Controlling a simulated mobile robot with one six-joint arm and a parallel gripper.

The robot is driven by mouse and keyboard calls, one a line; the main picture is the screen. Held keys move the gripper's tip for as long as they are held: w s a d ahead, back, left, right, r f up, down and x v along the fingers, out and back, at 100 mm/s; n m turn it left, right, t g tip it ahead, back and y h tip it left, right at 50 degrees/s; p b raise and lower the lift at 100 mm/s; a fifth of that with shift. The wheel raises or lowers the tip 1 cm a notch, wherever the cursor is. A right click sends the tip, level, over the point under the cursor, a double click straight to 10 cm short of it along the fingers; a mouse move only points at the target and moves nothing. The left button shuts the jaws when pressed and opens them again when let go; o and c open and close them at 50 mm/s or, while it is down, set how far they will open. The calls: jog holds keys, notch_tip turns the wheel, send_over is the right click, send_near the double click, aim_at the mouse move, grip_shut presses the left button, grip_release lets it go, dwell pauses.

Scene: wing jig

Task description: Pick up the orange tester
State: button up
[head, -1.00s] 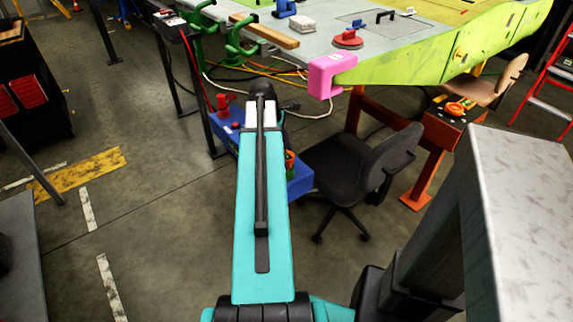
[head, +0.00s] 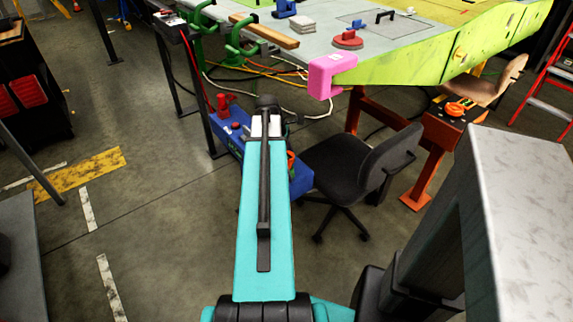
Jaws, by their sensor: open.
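An orange and black object (head: 459,109) lies on a small surface under the right part of the wing, beside the wooden seat. Another small orange piece (head: 291,160) shows at the blue cart, partly hidden by my arm. I cannot tell which of these is the tester. My gripper (head: 268,103) is at the far end of my teal arm, above the blue cart, and is open. The arm hides most of it, and its fingertips are not clear. It is well to the left of the orange and black object.
The blue cart (head: 299,180) stands below my arm's end. A black office chair (head: 350,165) and an orange stand leg (head: 424,184) are to its right. The wing bench with a pink corner block (head: 325,78) overhangs behind.

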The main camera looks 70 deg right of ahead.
aim_at(288, 156)
jog(key=shift+f, duration=0.15)
dwell(0.4)
jog(key=c, duration=1.1)
jog(key=shift+r, duration=1.65)
jog(key=w+a, duration=0.3)
jog(key=a, duration=0.1)
jog(key=w+a+r, duration=0.1)
jog(key=w+a, duration=0.1)
jog(key=a, duration=0.3)
jog(key=w+a, duration=0.3)
jog(key=a, duration=0.1)
jog(key=shift+w+a+r, duration=0.2)
jog(key=shift+w+r, duration=0.1)
jog(key=shift+r, duration=0.1)
jog(key=shift+r+p, duration=1.5)
jog(key=shift+p, duration=0.25)
